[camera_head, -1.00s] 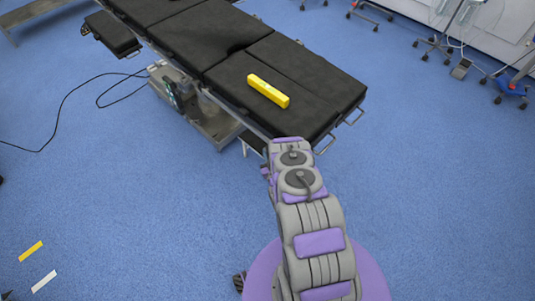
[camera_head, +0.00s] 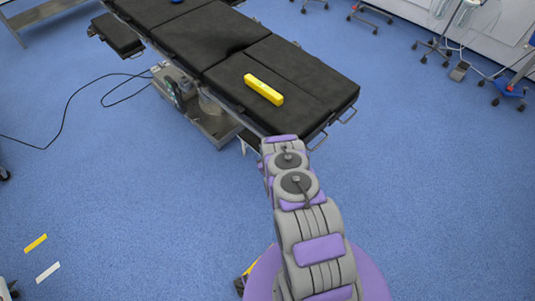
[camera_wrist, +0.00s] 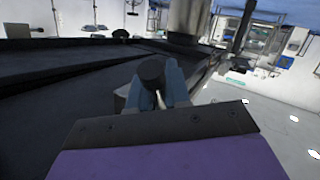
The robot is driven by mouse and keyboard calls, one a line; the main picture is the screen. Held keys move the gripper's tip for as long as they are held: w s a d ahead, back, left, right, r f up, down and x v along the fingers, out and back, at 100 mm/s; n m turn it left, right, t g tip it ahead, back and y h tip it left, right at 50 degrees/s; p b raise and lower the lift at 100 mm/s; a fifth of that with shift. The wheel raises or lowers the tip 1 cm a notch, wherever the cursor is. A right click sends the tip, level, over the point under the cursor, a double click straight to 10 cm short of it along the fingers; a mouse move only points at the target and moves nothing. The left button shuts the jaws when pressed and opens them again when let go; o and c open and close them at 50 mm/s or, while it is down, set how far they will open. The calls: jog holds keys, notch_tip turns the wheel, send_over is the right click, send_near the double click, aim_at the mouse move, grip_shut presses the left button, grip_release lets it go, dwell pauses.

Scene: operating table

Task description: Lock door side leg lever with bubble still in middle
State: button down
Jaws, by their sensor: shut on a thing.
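A yellow spirit level (camera_head: 264,90) lies on the black leg pad of the operating table (camera_head: 318,82). Its bubble is too small to make out. My arm reaches to the table's near edge in the head view, and its end is hidden there by my own links. In the wrist view my gripper (camera_wrist: 160,88) has its blue-grey fingers closed about a dark round knob (camera_wrist: 151,70), which looks like the end of the leg lever. The rest of the lever is hidden behind the fingers. The dark table underside or edge runs close beside the gripper.
The table's base (camera_head: 207,120) stands under its middle. A black cable (camera_head: 65,110) lies on the blue floor at left. Wheeled stands (camera_head: 437,45) are at the upper right. The floor right of my arm is clear.

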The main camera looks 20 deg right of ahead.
jog(key=shift+s+d+r+n+g+p, duration=0.15)
jog(key=shift+s+n+g+p, duration=0.3)
jog(key=shift+g+p, duration=0.45)
jog(key=c, duration=1.4)
grip_release()
jog(key=shift+c, duration=0.2)
jog(key=p+v, duration=0.4)
jog(key=v, duration=1.3)
jog(key=shift+s, duration=0.15)
